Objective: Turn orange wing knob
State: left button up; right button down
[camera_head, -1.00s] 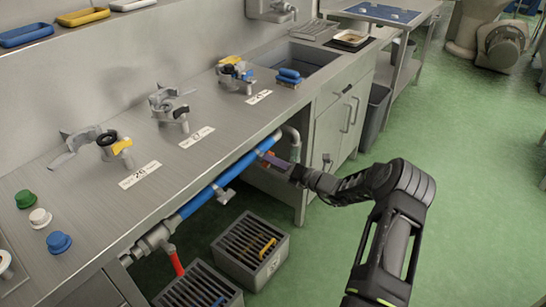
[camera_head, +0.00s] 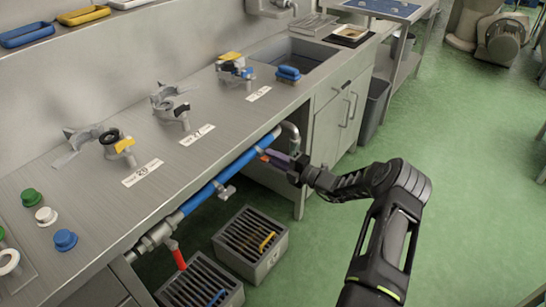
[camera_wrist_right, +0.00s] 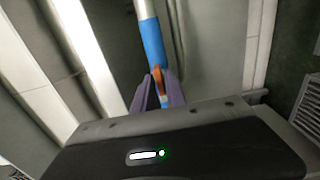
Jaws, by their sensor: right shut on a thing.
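The orange wing knob (camera_head: 264,157) sits on the blue pipe (camera_head: 232,172) under the front edge of the steel bench, near the pipe's right end. My right gripper (camera_head: 272,155) reaches in from the right, its purple fingers at the knob. In the right wrist view, the orange knob (camera_wrist_right: 155,92) shows between the two purple fingers (camera_wrist_right: 162,90), which are shut on it. The fingers hide part of the knob, and its exact angle is hard to tell. My left gripper is in neither view.
A red-handled valve (camera_head: 179,260) and a grey tap (camera_head: 226,192) sit further left on the pipe. Two slatted crates (camera_head: 282,242) stand on the floor below. The bench top (camera_head: 100,195) carries several fittings and caps.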

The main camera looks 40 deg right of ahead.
jog(key=shift+f, duration=0.1)
dwell(0.3)
jog(key=c, duration=1.5)
grip_release()
jog(key=shift+v, duration=3.9)
